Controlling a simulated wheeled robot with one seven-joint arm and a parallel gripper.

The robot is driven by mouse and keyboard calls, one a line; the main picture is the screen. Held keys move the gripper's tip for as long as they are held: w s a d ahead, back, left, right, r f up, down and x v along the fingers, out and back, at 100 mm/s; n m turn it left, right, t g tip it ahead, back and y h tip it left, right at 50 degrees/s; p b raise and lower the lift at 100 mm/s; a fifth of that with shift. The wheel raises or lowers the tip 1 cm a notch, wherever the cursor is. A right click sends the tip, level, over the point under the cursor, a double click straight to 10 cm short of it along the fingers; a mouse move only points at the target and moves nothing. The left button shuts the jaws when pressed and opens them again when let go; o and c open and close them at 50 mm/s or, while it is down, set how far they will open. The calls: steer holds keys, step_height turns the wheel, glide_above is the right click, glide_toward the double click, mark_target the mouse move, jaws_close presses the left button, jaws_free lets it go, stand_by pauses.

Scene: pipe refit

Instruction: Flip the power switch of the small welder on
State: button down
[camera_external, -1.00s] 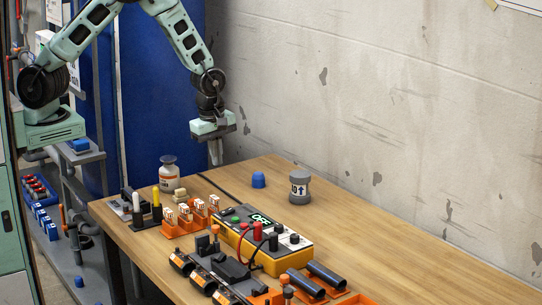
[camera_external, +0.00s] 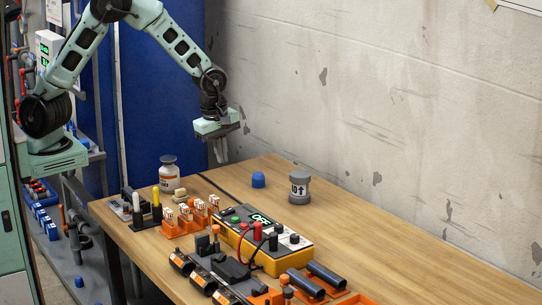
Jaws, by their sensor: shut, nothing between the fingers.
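The small welder (camera_external: 274,239) is a yellow and grey box on the wooden table. It has a lit green display, a green button, a dark switch or button on top and red and black plugs with leads.
In front of the welder is a clamp fixture (camera_external: 232,269). Orange racks (camera_external: 184,224) with white fittings, a jar (camera_external: 169,180) and a stand with marker-like tools (camera_external: 147,212) are left. A blue cap (camera_external: 258,180) and grey coupling (camera_external: 300,188) stand behind. The table's right (camera_external: 430,265) is clear.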

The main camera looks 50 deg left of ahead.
mark_target(230, 209)
steer(key=shift+f, duration=0.1)
steer(key=f, duration=0.4)
steer(key=w+f, duration=0.1)
steer(key=f, duration=0.4)
steer(key=w+f+p, duration=0.1)
steer(key=f, duration=0.3)
steer(key=shift+f, duration=0.4)
steer(key=shift+w+p, duration=0.1)
steer(key=shift+p, duration=0.2)
steer(key=shift+f+g, duration=0.2)
steer(key=shift+g, duration=0.1)
